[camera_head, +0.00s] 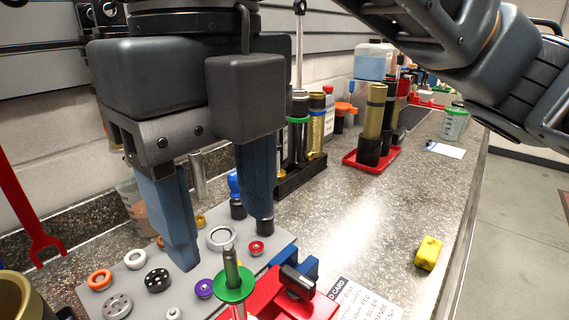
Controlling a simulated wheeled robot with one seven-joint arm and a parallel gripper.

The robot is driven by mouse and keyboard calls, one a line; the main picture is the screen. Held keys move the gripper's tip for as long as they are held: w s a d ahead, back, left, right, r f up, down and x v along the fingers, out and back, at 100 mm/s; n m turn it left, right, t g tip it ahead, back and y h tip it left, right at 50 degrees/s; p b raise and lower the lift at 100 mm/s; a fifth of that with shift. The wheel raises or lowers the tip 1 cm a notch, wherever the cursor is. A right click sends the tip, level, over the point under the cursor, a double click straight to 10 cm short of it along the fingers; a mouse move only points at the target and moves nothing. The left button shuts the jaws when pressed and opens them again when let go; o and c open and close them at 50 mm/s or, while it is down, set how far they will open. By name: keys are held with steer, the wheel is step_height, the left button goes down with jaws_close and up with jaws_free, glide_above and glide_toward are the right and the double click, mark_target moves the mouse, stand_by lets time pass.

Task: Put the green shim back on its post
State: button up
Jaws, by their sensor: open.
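A green disc (234,286), the only loose-looking green ring near me and likely the green shim, sits around an upright metal rod (230,262) at the bottom of the view. My gripper (220,245) hangs above and behind the rod with its two blue fingers spread apart and nothing seen between them. My fingers hide part of the plate. I cannot tell which post belongs to the green shim.
A red vise (262,301) with a dark bar stands beside the rod. A printed card (356,301) and a yellow block (428,253) lie to the right. Shock bodies stand in a black rack (300,178) and a red tray (352,159) behind.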

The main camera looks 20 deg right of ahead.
mark_target(230, 245)
steer(key=shift+d+f+b, duration=0.1)
steer(key=shift+f+b, duration=0.7)
steer(key=shift+b, duration=0.1)
step_height(230, 245, down, 2)
steer(key=b, duration=0.2)
steer(key=shift+f+b, duration=0.2)
steer(key=shift+b, duration=0.15)
steer(key=shift+f+b, duration=0.3)
steer(key=shift+f, duration=0.7)
steer(key=c, duration=0.9)
steer(key=shift+r+p, duration=2.5)
steer(key=shift+r, duration=0.05)
